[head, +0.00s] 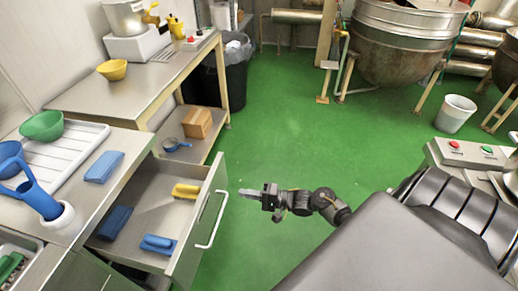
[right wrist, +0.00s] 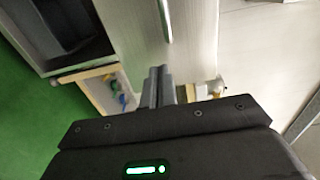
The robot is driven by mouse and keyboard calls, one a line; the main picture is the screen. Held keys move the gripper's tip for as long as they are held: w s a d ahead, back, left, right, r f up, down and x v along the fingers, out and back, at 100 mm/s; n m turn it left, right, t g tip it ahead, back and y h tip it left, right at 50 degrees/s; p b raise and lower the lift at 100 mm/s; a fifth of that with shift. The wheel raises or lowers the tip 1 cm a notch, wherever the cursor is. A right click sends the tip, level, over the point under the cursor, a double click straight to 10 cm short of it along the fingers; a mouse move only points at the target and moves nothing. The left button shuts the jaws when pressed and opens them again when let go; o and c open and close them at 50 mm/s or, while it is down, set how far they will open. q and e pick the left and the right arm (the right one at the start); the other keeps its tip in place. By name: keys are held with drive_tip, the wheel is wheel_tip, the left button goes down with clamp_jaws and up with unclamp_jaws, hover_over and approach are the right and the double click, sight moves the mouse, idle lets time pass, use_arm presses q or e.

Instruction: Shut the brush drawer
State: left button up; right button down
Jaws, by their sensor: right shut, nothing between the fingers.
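The brush drawer (head: 199,222) stands pulled open from the steel counter at the left in the head view. It holds a yellow brush (head: 186,191), a blue brush (head: 158,244) and a darker blue one (head: 115,222). Its bar handle (head: 218,222) is on the front panel. My right gripper (head: 246,192) is shut and empty, just right of the drawer front, with its tips pointing toward it. A small gap seems to separate them. In the right wrist view the shut fingers (right wrist: 159,86) show before a pale panel with a bar handle (right wrist: 164,20). My left gripper is not in view.
A blue brush (head: 104,167) lies on the counter near a white drainer (head: 70,155) and a green bowl (head: 42,125). A lower shelf with a cardboard box (head: 197,123) stands beyond the drawer.

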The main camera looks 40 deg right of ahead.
sight(220, 189)
drive_tip(key=x, duration=0.7)
drive_tip(key=shift+p, duration=0.3)
